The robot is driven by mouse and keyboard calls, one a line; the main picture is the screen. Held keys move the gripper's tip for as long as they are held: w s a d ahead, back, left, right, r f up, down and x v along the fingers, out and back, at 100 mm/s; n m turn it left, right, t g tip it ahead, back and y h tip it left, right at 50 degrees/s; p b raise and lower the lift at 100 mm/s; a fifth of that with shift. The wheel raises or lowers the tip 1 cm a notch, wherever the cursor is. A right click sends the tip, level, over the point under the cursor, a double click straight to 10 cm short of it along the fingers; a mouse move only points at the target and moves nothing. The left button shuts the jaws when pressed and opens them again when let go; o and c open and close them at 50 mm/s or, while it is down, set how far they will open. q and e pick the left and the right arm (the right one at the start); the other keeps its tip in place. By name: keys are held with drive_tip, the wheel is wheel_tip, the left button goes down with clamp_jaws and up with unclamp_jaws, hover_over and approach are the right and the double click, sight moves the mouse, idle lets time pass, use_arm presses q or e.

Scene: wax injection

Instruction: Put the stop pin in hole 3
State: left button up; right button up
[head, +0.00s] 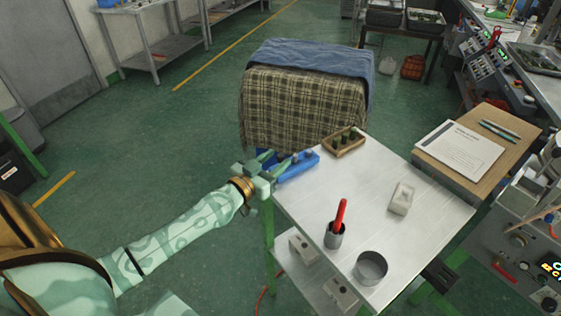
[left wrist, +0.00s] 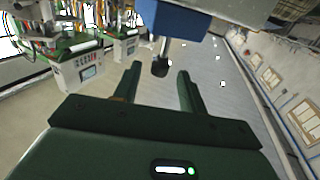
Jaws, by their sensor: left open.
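A blue block (head: 300,167) sits at the table's far left edge, with small grey pegs on it. My left gripper (head: 279,161) is open at the block's left end. In the left wrist view the blue block (left wrist: 180,18) shows at the top. A dark grey cylindrical pin (left wrist: 160,67) sticks out from it, in line with the gap between my open fingers. I see no finger closed on it. I cannot tell whether this is the stop pin. No hole numbers are legible, and hole 3 cannot be made out. My right gripper is out of view.
A wooden tray (head: 332,152) with dark green pieces stands beside the blue block. A cup (head: 334,238) with a red-handled tool, a metal bowl (head: 370,268) and a white block (head: 401,198) stand on the metal table (head: 300,205). A cloth-covered chair (head: 290,105) is behind.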

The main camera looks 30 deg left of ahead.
use_arm(q)
drive_tip(key=w, duration=0.2)
drive_tip(key=shift+w+d, duration=0.2)
drive_tip(key=shift+w, duration=0.2)
drive_tip(key=shift+s, duration=0.1)
clamp_jaws()
